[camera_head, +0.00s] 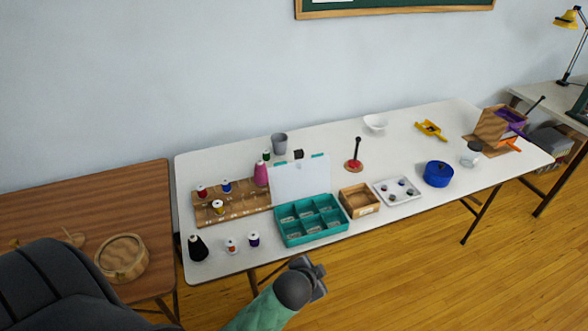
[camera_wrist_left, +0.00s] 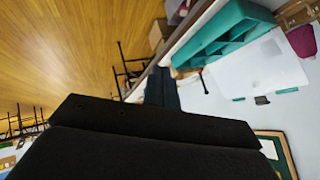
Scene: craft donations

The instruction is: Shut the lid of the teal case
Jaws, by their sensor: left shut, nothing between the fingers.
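The teal case (camera_head: 311,236) sits near the front edge of the white table, its several compartments showing. Its pale lid (camera_head: 300,181) is open, standing up at the back of the case, with teal clips on its top edge. In the left wrist view the case (camera_wrist_left: 232,30) and lid (camera_wrist_left: 255,68) show at the upper right, turned sideways. My left gripper (camera_head: 317,277) is shut and empty, in front of the table edge and below the case in the picture, apart from it. My right gripper is not in view.
A wooden thread rack (camera_head: 237,211) stands left of the case. A wooden box (camera_head: 360,203) and a white tray (camera_head: 412,192) are close on its right. A grey cup (camera_head: 279,144) and a red-based post (camera_head: 354,165) stand behind. The floor in front is clear.

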